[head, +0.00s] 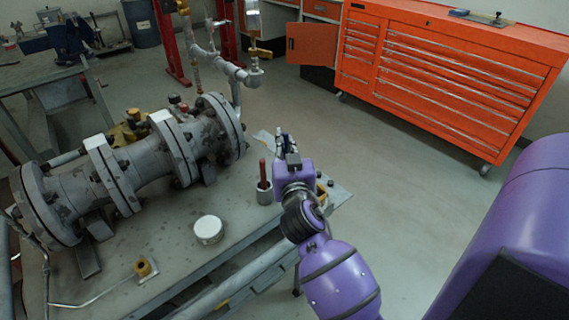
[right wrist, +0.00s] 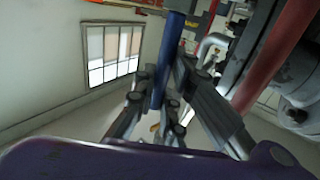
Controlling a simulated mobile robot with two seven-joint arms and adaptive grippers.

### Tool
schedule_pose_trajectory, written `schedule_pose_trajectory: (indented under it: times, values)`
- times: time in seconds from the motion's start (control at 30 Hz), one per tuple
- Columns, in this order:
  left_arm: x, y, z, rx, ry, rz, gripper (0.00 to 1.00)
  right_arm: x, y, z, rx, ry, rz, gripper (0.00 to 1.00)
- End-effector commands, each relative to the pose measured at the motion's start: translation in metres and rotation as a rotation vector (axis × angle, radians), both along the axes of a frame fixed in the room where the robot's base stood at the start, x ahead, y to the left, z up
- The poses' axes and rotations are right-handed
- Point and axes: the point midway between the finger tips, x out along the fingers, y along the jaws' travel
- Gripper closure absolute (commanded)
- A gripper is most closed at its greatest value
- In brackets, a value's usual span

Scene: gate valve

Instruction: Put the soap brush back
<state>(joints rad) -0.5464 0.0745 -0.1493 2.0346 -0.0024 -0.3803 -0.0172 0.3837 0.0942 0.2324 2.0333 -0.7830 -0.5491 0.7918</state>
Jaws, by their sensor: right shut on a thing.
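My right gripper (head: 287,147) is over the far right part of the workbench (head: 170,262). In the right wrist view, its fingers (right wrist: 166,78) are shut on a slim blue handle (right wrist: 170,45). The handle's working end is hidden, so I cannot tell for sure that it is the soap brush. A grey cup (head: 264,194) stands on the bench just left of the gripper. A red handle (head: 262,172) stands upright in it and also shows in the right wrist view (right wrist: 280,50). My left gripper is out of view.
A large flanged gate valve (head: 150,155) fills the bench's left and back. A round white-topped tin (head: 208,229) and a small brass-coloured part (head: 142,267) lie in front of it. An orange tool cabinet (head: 430,75) stands beyond open floor at the right.

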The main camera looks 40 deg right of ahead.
Motion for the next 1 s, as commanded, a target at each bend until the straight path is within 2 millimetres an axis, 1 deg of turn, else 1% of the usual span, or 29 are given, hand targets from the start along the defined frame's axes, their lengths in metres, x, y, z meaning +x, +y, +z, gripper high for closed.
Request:
schedule_pose_trajectory:
  times: [0.23, 0.3, 0.37, 0.6, 0.77, 0.8, 0.9, 1.0]
  values:
    - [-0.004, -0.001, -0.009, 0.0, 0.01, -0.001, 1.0, -0.001, 0.0, -0.034, 0.0, 0.004, -0.001, 1.0]
    - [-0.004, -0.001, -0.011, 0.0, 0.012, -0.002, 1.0, -0.001, 0.0, -0.04, 0.001, 0.003, -0.001, 1.0]
    - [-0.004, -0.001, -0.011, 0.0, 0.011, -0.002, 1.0, -0.001, 0.0, -0.043, 0.0, 0.001, 0.0, 1.0]
    - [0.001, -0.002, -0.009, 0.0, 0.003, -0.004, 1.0, 0.0, 0.0, -0.042, 0.0, -0.001, 0.001, 1.0]
    - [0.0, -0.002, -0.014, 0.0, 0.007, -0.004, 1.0, 0.0, 0.001, -0.048, 0.0, 0.0, 0.001, 1.0]
    - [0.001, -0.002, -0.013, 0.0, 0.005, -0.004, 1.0, 0.0, 0.0, -0.046, 0.0, 0.0, 0.001, 0.84]
    - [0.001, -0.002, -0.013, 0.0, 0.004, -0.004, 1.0, 0.0, 0.0, -0.045, 0.0, 0.0, 0.001, 0.71]
    - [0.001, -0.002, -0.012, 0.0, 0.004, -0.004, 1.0, 0.0, 0.0, -0.045, 0.0, 0.0, 0.001, 0.71]
